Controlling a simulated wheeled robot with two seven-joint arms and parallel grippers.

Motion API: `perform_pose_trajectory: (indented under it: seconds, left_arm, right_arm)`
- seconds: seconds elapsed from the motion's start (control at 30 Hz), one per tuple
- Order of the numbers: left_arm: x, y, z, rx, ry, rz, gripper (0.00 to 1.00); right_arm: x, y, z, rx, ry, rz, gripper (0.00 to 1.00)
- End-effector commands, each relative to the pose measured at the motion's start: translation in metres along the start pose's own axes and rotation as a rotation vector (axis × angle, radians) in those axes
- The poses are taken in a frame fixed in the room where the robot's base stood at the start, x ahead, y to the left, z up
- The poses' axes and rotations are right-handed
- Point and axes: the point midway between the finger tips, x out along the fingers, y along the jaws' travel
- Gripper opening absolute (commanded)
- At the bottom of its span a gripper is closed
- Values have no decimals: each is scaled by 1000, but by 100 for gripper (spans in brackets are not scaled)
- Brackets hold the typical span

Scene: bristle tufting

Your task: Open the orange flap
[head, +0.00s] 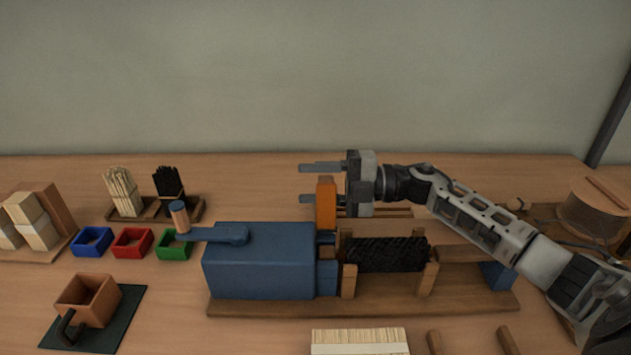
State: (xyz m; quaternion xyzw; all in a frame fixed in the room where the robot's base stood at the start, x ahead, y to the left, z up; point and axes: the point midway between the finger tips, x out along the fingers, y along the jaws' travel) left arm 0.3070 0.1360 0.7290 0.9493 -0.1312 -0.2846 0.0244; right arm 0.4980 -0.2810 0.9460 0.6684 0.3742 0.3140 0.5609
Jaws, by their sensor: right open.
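The orange flap (326,204) stands upright at the right end of the blue machine box (258,265), near its top rear edge. My right gripper (320,183) comes in from the right with its fingers pointing left. The gripper appears empty. My left gripper is not in view.
A blue crank with a wooden knob (180,217) sticks out left from the box. A black bristle roller (386,254) lies right of the flap on the wooden base (450,302). Red, green and blue trays and bristle bundles stand left. Clear table lies behind the box.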

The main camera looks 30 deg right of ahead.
Motion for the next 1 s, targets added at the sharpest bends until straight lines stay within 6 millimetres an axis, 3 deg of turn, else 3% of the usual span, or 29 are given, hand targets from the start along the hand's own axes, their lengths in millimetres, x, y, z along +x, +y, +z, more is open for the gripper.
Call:
perform_pose_trajectory:
  seconds: [0.13, 0.3, 0.43, 0.7, 0.93, 0.97, 1.0]
  left_arm:
    - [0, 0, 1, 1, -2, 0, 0]
    - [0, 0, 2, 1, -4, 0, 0]
    - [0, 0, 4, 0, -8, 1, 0]
    - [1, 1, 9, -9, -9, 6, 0]
    - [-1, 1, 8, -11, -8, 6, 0]
    - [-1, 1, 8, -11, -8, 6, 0]
    - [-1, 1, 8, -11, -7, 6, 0]
  right_arm:
    - [0, 0, 0, 0, 0, 0, 44]
    - [0, 0, 0, 0, 0, 0, 0]
    - [-1, 0, -1, -10, 0, -1, 0]
    - [-1, 3, -16, -202, 1, -1, 0]
    - [-1, 4, -16, -203, 0, -1, 0]
    - [-1, 4, -16, -203, 0, -1, 27]
    - [-1, 4, -16, -203, 0, -1, 38]
